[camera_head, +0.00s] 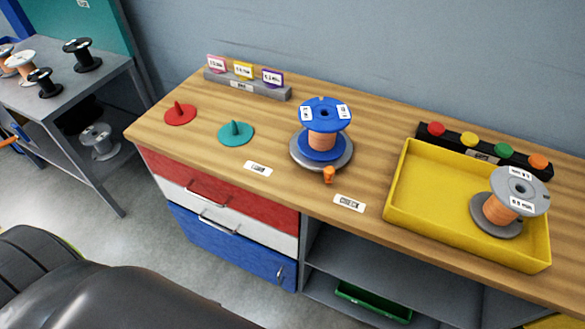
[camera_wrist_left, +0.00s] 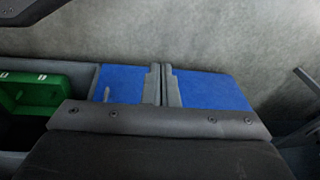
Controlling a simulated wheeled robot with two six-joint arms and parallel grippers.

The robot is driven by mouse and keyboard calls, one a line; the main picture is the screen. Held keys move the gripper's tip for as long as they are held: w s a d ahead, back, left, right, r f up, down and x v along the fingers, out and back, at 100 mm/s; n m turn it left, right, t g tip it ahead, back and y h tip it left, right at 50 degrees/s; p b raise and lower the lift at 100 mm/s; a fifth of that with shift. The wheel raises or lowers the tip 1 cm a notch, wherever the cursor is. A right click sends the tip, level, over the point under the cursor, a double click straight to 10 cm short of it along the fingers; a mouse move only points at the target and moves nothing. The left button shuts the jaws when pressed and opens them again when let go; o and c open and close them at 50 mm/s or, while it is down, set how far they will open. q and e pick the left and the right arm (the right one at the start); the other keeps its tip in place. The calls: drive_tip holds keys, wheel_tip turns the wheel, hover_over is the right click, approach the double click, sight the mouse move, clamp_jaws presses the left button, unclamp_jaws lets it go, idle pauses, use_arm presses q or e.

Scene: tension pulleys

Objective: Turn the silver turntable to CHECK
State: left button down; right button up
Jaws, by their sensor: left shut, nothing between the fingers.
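The silver turntable (camera_head: 343,162) sits on the wooden bench top in the head view. A blue spool (camera_head: 322,112) with copper-coloured winding stands upright on it. An orange knob (camera_head: 328,175) is at the turntable's front edge, between the two bench labels and closer to CHECK. The CHECK label (camera_head: 349,203) lies at the front right of the turntable. Another label (camera_head: 258,168), too small to read surely, lies to the front left. My left gripper (camera_wrist_left: 163,84) shows in the left wrist view, shut and empty, in front of blue drawer fronts. It is away from the turntable. My right gripper is out of view.
A yellow tray (camera_head: 400,205) with a grey spool (camera_head: 508,198) is at the right. Red (camera_head: 180,115) and teal (camera_head: 236,132) knobbed discs lie at the left. A grey block with tags (camera_head: 247,83) stands behind. A green bin (camera_wrist_left: 45,95) shows below the bench.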

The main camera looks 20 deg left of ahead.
use_arm(q)
drive_tip(key=w+d+r+n+t+h+p, duration=0.1)
drive_tip(key=w+r+p, duration=0.15)
drive_tip(key=r, duration=0.85)
drive_tip(key=w+d+r+p, duration=0.1)
drive_tip(key=w+r+p, duration=0.15)
drive_tip(key=r, duration=0.95)
drive_tip(key=w+d+r+n+t+h+p, duration=0.1)
drive_tip(key=w+r+p, duration=0.15)
drive_tip(key=r, duration=0.85)
drive_tip(key=n+t+h+p, duration=0.35)
drive_tip(key=n+h, duration=0.65)
drive_tip(key=n, duration=1.3)
approach(326, 179)
drive_tip(key=shift+t, duration=0.45)
drive_tip(key=x, duration=0.6)
drive_tip(key=shift+d+f+b, duration=0.15)
drive_tip(key=shift+f+b, duration=0.25)
